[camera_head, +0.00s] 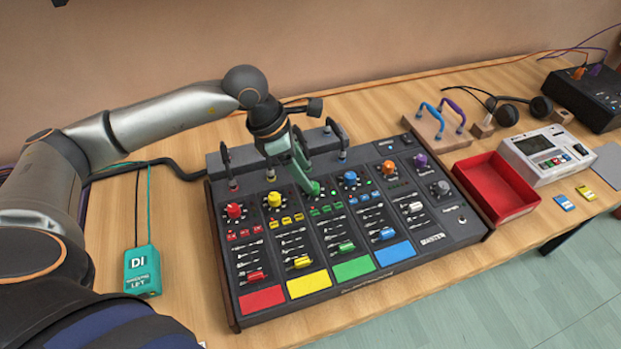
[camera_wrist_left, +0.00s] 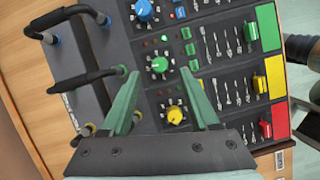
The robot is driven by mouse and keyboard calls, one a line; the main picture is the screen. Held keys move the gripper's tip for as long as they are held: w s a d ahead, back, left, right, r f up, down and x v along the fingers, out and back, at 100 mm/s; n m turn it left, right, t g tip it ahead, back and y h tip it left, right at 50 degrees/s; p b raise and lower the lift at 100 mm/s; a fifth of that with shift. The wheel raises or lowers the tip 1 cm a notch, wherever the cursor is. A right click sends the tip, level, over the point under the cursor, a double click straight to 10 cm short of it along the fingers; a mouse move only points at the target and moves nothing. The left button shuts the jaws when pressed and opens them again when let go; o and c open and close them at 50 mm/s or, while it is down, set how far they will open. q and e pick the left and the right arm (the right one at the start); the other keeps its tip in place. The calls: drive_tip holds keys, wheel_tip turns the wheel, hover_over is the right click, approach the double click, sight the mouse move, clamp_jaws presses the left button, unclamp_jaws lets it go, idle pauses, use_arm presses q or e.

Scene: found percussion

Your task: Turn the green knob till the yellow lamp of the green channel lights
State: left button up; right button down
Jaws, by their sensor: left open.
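The mixing console (camera_head: 400,262) lies on the table with coloured channels. The green knob (camera_head: 313,188) is partly covered by my left gripper (camera_head: 304,180) in the head view. In the left wrist view the green knob (camera_wrist_left: 160,65) shows whole, with a pale mark on top. My left gripper (camera_wrist_left: 162,76) is open, its two green fingers apart, with the knob between and just beyond the tips. I cannot tell whether the fingers touch it. My right gripper is out of view.
The yellow knob (camera_wrist_left: 177,115) and blue knob (camera_head: 350,178) are close neighbours. Black handles (camera_head: 337,135) stand up along the console's back edge. A red tray (camera_head: 497,186) and a white device (camera_head: 545,153) are at the right. A teal DI box (camera_head: 142,270) is at the left.

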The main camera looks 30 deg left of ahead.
use_arm(q)
drive_tip(key=shift+x, duration=2.05)
drive_tip(key=shift+c, duration=0.3)
clamp_jaws()
